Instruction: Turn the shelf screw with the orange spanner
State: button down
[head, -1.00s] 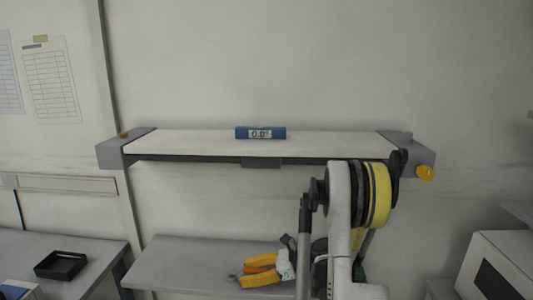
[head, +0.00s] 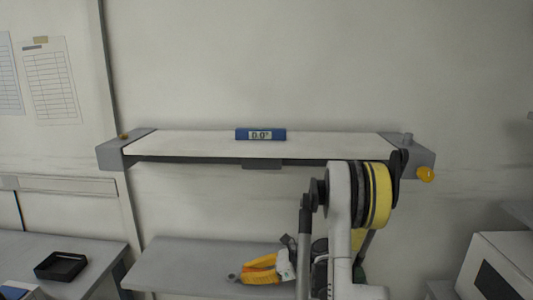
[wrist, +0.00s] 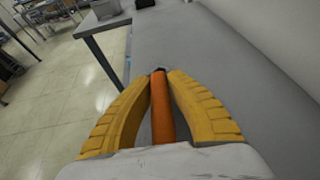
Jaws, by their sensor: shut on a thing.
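My gripper (head: 246,274) is low in the head view, in front of the lower bench, its yellow fingers pointing left. In the wrist view my gripper (wrist: 162,80) is shut on the orange spanner (wrist: 162,112), whose orange handle lies between the fingers. Its dark end shows at the fingertips; the rest is hidden. The long white shelf (head: 200,144) is on the wall above, well apart from the gripper. A yellow round knob (head: 425,174) is at its right end, and a small yellow-orange piece (head: 124,136) is on its left end. I cannot tell which is the shelf screw.
A blue level (head: 260,134) on the shelf reads 0.0°. The lower grey bench (head: 180,262) looks clear at its left. A black tray (head: 60,266) sits on the left table. A white box (head: 500,265) stands at right. My arm covers part of the bench.

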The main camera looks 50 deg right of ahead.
aim_at(247, 269)
notch_tip(247, 269, up, 6)
jog(key=p, duration=0.3)
jog(key=shift+f, duration=0.1)
